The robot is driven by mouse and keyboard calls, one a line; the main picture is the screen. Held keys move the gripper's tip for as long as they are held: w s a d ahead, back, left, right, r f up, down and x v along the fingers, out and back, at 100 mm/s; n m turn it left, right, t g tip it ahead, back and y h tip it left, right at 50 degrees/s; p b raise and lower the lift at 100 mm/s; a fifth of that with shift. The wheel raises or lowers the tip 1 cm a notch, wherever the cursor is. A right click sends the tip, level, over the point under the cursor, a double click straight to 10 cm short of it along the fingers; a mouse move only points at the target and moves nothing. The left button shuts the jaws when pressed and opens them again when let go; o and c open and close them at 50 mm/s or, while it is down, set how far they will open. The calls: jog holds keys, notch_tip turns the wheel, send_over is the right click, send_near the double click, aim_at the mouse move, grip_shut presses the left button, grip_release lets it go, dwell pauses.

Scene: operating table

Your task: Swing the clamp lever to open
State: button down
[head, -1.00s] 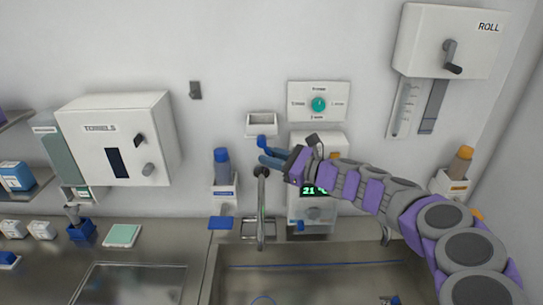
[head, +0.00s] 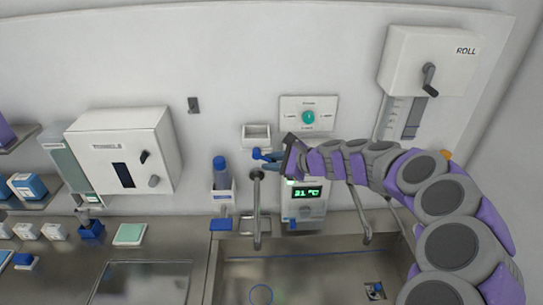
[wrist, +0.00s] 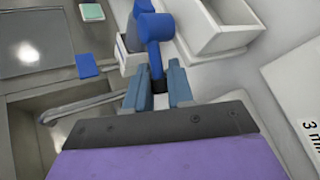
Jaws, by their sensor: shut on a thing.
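The clamp lever appears as a blue handle with a rounded end (wrist: 152,30) in the wrist view, with a dark stem running down between my fingers. In the head view the blue lever (head: 259,154) is on the wall side above the sink, just left of my fingertips. My gripper (wrist: 158,82) has its two blue-grey fingers on either side of the dark stem and is shut on it. It also shows in the head view (head: 270,160), reaching in from the right. The lever's mount is hidden behind the fingers.
A metal spout (head: 257,215) hangs just below my gripper over the sink (head: 330,275). A white open box (head: 256,131) is on the wall above. A display unit (head: 305,205) sits below right, and a blue bottle (head: 220,170) stands to the left.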

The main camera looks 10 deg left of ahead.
jog(key=shift+d+r, duration=0.1)
jog(key=shift+r, duration=0.05)
dwell(0.3)
jog(key=c, duration=1.1)
grip_release()
